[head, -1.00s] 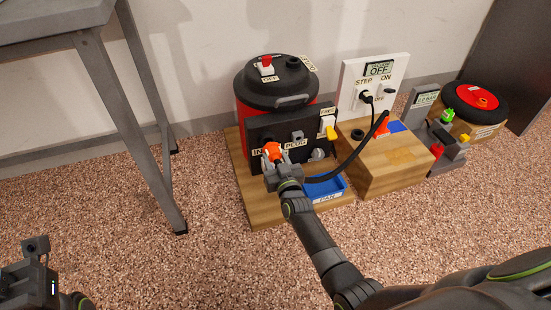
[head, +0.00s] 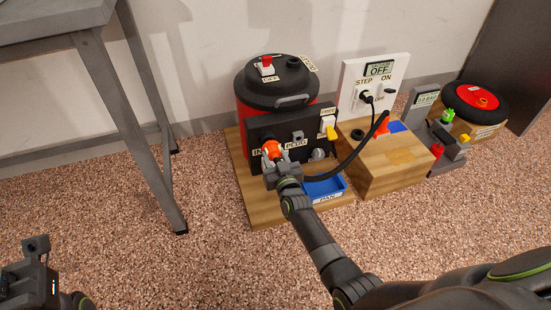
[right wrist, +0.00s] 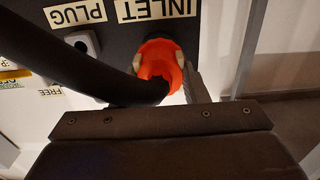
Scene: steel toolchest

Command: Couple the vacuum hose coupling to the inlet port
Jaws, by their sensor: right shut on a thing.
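The orange vacuum hose coupling (head: 271,149) is at the front panel of the red and black vacuum, beside the INLET label. It also shows in the right wrist view (right wrist: 158,62), just by the INLET lettering. My right gripper (head: 272,163) is shut on the coupling, with its black hose (head: 348,163) running off to the right. The inlet port is hidden behind the coupling, so I cannot tell how far the coupling sits in it. My left gripper (head: 32,262) is at the lower left, far from the vacuum, and its jaws are not clear.
A blue pan (head: 325,188) lies on the wooden base just right of my right gripper. A wooden block (head: 385,172) with a white switch panel (head: 350,78) stands further right. A grey table (head: 130,120) is at the left. The carpet in front is clear.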

